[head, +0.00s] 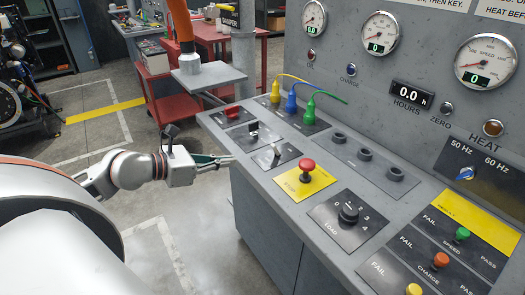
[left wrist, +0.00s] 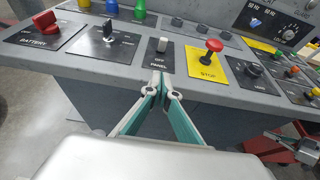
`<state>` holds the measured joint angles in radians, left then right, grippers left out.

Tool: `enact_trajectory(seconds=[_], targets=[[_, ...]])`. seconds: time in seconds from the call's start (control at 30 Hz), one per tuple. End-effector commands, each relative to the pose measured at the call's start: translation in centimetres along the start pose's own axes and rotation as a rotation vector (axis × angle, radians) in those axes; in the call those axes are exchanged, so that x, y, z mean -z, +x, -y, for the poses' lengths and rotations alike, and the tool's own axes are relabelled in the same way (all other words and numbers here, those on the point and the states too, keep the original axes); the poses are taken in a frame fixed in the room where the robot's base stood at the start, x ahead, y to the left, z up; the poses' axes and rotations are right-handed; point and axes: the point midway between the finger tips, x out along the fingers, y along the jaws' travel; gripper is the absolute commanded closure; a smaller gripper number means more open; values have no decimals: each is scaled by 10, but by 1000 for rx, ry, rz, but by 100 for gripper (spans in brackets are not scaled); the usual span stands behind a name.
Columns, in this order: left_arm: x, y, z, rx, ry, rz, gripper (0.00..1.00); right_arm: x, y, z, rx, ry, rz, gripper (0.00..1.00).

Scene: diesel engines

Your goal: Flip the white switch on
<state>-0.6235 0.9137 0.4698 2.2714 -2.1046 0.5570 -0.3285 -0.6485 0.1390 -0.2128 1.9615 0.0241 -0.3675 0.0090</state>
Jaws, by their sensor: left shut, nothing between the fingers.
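The white switch (head: 276,150) stands on a small black plate on the sloped console. In the left wrist view the white switch (left wrist: 162,46) sits above the word OFF and the label PANEL. My left gripper (head: 231,159) is at the console's near-left edge, to the left of the switch plate. Its fingertips (left wrist: 160,84) are together with nothing between them. They point toward the switch and are apart from it, with the console's front edge between.
A red battery switch (head: 233,112) and a black key-type switch (head: 253,130) lie on neighbouring plates. A red stop button (head: 306,168) on yellow stands close to the right of the white switch. A load knob (head: 348,213) is further right. Open floor lies left of the console.

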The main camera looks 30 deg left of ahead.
Motion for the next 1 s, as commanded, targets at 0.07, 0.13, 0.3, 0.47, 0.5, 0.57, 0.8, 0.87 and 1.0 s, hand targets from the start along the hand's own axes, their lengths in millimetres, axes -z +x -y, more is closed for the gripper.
enact_trajectory(seconds=[0.07,0.13,0.3,0.47,0.5,0.57,0.8,0.87,1.0], targets=[[-2,10,0,0,3,3,100,-1,0,0,0,0,1,100],[-2,18,0,0,2,4,100,-2,1,0,1,0,2,100],[-2,38,0,0,3,4,100,-4,1,1,1,0,3,100],[-1,55,0,0,1,3,100,-5,2,1,1,1,4,100],[-2,60,-1,-1,2,3,100,-5,2,1,1,1,4,100],[-2,67,0,-1,0,3,100,-6,2,1,1,1,4,100],[-8,92,-1,-1,2,5,100,-5,2,1,1,0,4,100],[-13,97,0,0,1,5,100,-4,1,0,1,0,3,100],[-22,106,0,-1,1,3,100,-1,0,0,0,0,1,100]])
